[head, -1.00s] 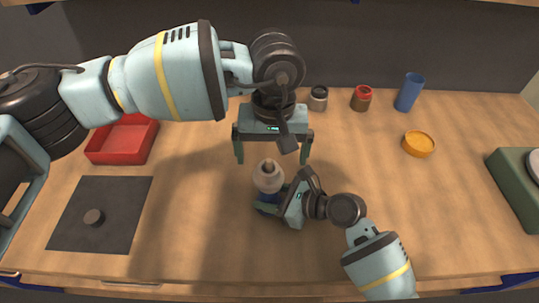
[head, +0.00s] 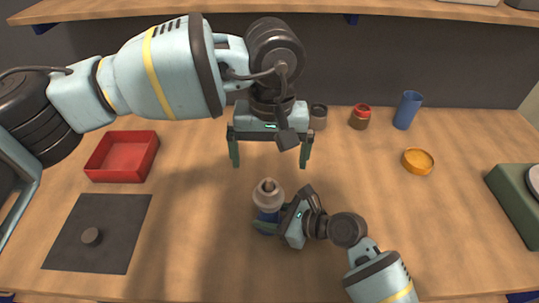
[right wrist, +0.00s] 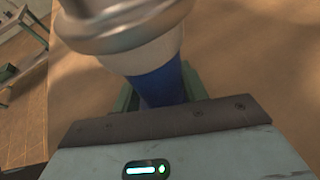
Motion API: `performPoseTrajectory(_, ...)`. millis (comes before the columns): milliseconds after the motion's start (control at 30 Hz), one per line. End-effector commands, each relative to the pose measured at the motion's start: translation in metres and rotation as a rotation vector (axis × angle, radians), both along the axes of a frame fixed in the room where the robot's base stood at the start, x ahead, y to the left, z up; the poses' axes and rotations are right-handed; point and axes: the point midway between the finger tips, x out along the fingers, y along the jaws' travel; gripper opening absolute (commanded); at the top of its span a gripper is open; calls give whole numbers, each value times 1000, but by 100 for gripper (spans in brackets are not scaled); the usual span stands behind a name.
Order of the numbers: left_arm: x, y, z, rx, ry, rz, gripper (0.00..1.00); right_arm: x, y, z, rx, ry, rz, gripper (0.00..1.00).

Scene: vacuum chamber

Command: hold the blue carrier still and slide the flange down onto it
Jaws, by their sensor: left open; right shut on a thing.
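The blue carrier (head: 267,217) stands upright near the middle of the table. A pale, stepped, ring-like piece, apparently the flange (head: 268,198), sits on top of it with a small knob or post end at its centre. In the right wrist view the metal ring (right wrist: 130,28) rests above a cream section, with the blue carrier body (right wrist: 160,88) below. My right gripper (head: 272,226) is shut on the carrier from the right, low on its body. My left gripper (head: 270,160) is open and empty, above and behind the carrier, its fingers spread and pointing down.
A dark jar (head: 318,118), red-topped jar (head: 359,118), blue cup (head: 407,110) and orange dish (head: 417,161) stand behind. A green device (head: 515,188) is at right.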

Motion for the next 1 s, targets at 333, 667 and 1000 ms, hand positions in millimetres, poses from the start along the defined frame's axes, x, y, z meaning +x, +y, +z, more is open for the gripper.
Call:
performPoseTrajectory(333,0,0,0,1,0,0,100,1,-1,0,-1,-1,-3,22)
performPoseTrajectory(667,0,0,0,1,0,0,100,1,-1,0,-1,-2,-1,68)
performPoseTrajectory(1000,0,0,0,1,0,0,100,-1,-3,1,-1,-2,-1,68)
